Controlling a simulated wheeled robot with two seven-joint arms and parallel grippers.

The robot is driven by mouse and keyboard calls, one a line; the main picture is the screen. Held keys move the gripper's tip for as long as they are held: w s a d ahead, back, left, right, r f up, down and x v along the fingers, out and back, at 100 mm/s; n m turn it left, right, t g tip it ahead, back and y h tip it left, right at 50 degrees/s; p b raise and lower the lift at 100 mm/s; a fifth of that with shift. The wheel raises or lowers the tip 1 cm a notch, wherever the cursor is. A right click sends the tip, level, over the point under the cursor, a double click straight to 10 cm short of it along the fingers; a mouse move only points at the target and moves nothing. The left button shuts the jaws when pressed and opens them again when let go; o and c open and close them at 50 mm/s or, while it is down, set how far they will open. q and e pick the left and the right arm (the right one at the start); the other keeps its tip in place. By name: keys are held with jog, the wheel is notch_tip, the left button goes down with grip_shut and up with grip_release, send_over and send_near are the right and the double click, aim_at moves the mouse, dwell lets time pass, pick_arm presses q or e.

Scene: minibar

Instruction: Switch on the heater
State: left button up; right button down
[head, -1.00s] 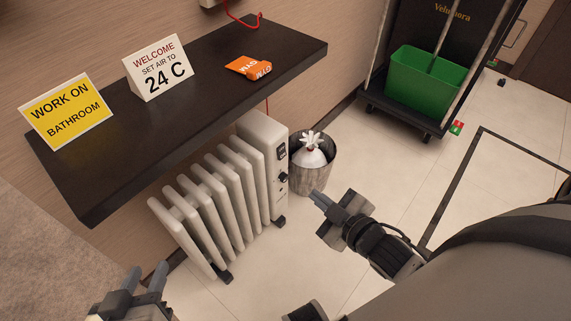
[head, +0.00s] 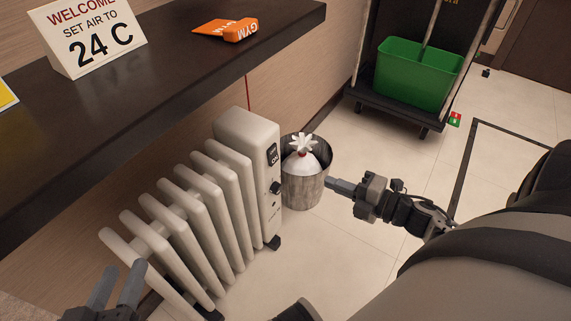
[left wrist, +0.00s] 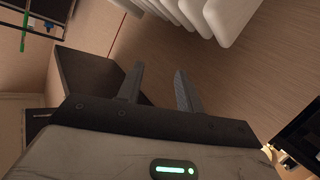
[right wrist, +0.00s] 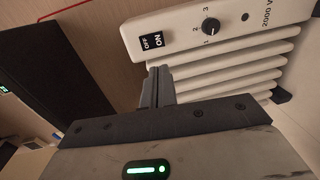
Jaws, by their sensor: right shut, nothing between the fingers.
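The heater (head: 245,190) is a white ribbed radiator on the floor beside the dark shelf. Its end panel carries a black switch (head: 272,154) above a round black knob (head: 276,187). In the right wrist view the switch (right wrist: 152,41) reads ON and OFF, and the knob (right wrist: 211,26) has marks 1, 2, 3. I cannot tell which way the switch is pressed. My right gripper (head: 329,182) is shut and empty, pointing at the panel from the right, apart from it. My left gripper (head: 118,280) is open and empty near the heater's front ribs.
A bin (head: 306,192) with a white bag stands just right of the heater, close to my right fingertips. The dark shelf (head: 180,80) overhangs behind, with a sign (head: 95,35) and an orange tag (head: 227,29). A cart with a green bucket (head: 415,75) stands at the back.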

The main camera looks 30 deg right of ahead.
aim_at(275, 160)
jog(key=b+x, duration=0.3)
jog(key=x, duration=1)
pick_arm(q)
jog(key=shift+w+d+r+n+t+h, duration=0.25)
jog(key=shift+d+r+n+t+h, duration=0.3)
jog(key=shift+r+h, duration=0.2)
pick_arm(e)
jog(key=shift+w+a, duration=0.1)
jog(key=shift+w, duration=0.3)
jog(key=shift+w+f+t+b, duration=0.2)
jog(key=shift+t+b, duration=0.1)
jog(key=shift+b, duration=0.7)
pick_arm(q)
jog(key=shift+w+a+r+t, duration=0.1)
jog(key=shift+w+r+t, duration=0.2)
jog(key=shift+r+t, duration=0.1)
pick_arm(e)
jog(key=shift+r, duration=0.15)
jog(key=shift+a, duration=0.1)
